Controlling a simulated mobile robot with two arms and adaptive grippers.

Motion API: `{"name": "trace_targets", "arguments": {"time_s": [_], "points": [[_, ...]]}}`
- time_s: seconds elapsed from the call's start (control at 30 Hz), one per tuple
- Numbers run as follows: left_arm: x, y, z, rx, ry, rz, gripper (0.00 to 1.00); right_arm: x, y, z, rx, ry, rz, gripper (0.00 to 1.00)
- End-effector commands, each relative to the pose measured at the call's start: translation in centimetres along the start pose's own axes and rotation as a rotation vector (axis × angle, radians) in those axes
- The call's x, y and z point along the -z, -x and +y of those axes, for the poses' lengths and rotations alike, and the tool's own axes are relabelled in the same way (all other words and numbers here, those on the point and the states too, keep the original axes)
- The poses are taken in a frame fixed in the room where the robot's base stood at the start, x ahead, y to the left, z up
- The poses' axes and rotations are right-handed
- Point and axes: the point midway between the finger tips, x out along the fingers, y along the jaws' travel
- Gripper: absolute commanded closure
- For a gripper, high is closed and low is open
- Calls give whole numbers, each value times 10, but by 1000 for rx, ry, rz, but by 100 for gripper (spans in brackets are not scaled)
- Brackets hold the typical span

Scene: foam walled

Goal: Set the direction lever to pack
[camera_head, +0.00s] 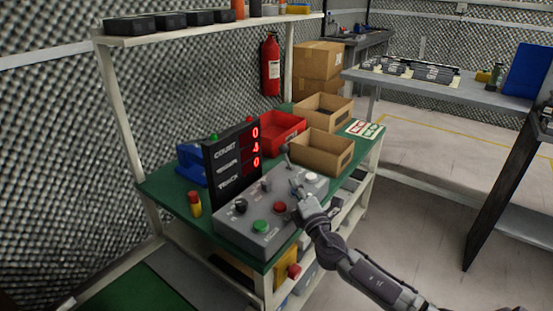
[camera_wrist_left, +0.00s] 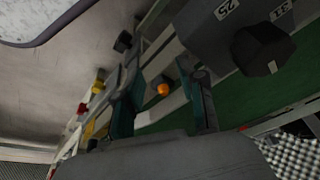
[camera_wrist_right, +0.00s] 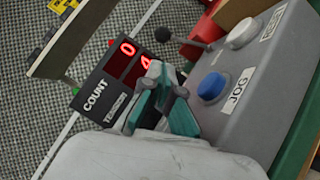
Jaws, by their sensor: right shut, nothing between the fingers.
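The grey control box (camera_head: 262,222) stands on the green bench, with a row of buttons and knobs on its top. A dark lever with a ball end (camera_head: 285,150) rises at its far right end. It also shows in the right wrist view (camera_wrist_right: 163,35), leaning left over the box edge. Its position marks are not readable. My right gripper (camera_head: 298,187) is over the box top, near the lever but apart from it. In the right wrist view its teal fingers (camera_wrist_right: 167,84) are shut and empty. My left gripper (camera_wrist_left: 160,75) shows only in its wrist view, open and empty.
A display (camera_head: 232,153) reading 0, 4, 0 stands behind the box. The blue JOG button (camera_wrist_right: 212,86) and a white button (camera_wrist_right: 241,33) are close to my right fingers. A red bin (camera_head: 280,131) and cardboard trays (camera_head: 321,151) stand beyond.

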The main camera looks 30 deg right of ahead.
Motion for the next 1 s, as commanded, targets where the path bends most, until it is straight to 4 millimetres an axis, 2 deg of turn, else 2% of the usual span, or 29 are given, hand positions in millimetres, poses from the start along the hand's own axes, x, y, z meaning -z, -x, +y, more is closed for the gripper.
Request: {"name": "trace_targets", "arguments": {"time_s": [0.17,0.27,0.7,0.83,1.0], "points": [[0,0,0,0,0,1,60,0,-2,0,0,-2,0,100],[1,-1,0,0,0,2,60,0,-11,1,-2,-3,0,100],[0,-1,0,1,0,0,60,1,-84,0,-1,-4,-1,100],[3,7,0,1,1,11,60,2,-95,0,0,-4,2,100],[4,13,0,1,1,15,60,1,-100,0,1,-4,2,100]]}}
